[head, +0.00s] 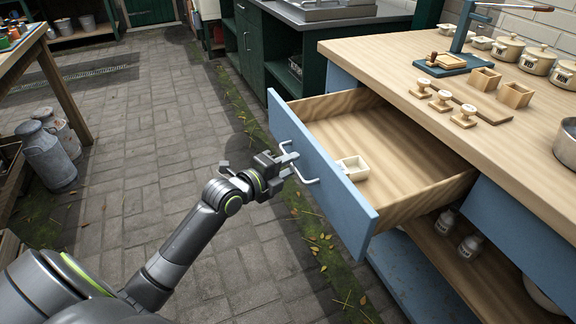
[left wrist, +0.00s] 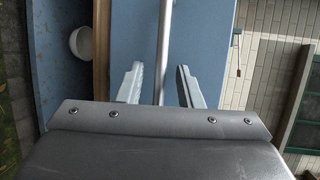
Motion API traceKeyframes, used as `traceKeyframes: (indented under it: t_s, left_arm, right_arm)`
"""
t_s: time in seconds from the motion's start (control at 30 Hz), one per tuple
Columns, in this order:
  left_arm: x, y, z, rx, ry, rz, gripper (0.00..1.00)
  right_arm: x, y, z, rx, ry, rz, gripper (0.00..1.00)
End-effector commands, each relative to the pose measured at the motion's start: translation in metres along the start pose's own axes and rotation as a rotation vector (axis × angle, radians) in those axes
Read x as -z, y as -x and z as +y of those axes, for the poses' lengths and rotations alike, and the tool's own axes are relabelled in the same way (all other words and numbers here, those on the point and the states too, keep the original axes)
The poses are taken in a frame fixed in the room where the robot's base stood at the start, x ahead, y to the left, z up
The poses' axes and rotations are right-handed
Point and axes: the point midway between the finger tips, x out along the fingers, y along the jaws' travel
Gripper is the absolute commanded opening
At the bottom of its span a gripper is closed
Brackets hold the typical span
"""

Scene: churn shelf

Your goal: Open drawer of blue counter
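The blue counter (head: 345,85) has a light wood top and stands at the right. Its blue-fronted drawer (head: 320,165) is pulled far out, with the wooden inside showing. A small cream box (head: 353,168) lies in the drawer near the front. A pale bar handle (head: 306,178) runs along the drawer front. My left gripper (head: 288,156) is at this handle. In the left wrist view, the handle bar (left wrist: 164,45) lies between the two fingers (left wrist: 160,85), with a gap on each side, so the gripper is open around it. My right gripper is out of view.
Jars, wooden stamps (head: 441,101) and boxes stand on the counter top. Bottles (head: 468,247) stand on the shelf below. A dark green cabinet (head: 262,50) is behind. Milk cans (head: 47,157) stand at the left. The paved floor (head: 140,130) between is clear.

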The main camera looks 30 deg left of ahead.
Motion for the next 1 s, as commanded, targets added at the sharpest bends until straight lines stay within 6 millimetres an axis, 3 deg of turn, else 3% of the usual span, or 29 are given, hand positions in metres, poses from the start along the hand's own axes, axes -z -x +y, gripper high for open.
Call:
traceKeyframes:
  t_s: [0.37, 0.67, 1.0]
  left_arm:
    - [-0.001, 0.01, 0.0, -0.001, -0.001, -0.001, 0.32]
    - [-0.001, 0.067, 0.0, -0.004, -0.006, 0.0, 0.32]
    - [-0.001, 0.127, -0.001, -0.005, -0.002, -0.001, 0.32]
  right_arm:
    - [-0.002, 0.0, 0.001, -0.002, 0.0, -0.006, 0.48]
    - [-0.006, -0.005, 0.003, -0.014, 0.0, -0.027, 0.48]
    - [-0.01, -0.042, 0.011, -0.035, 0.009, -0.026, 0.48]
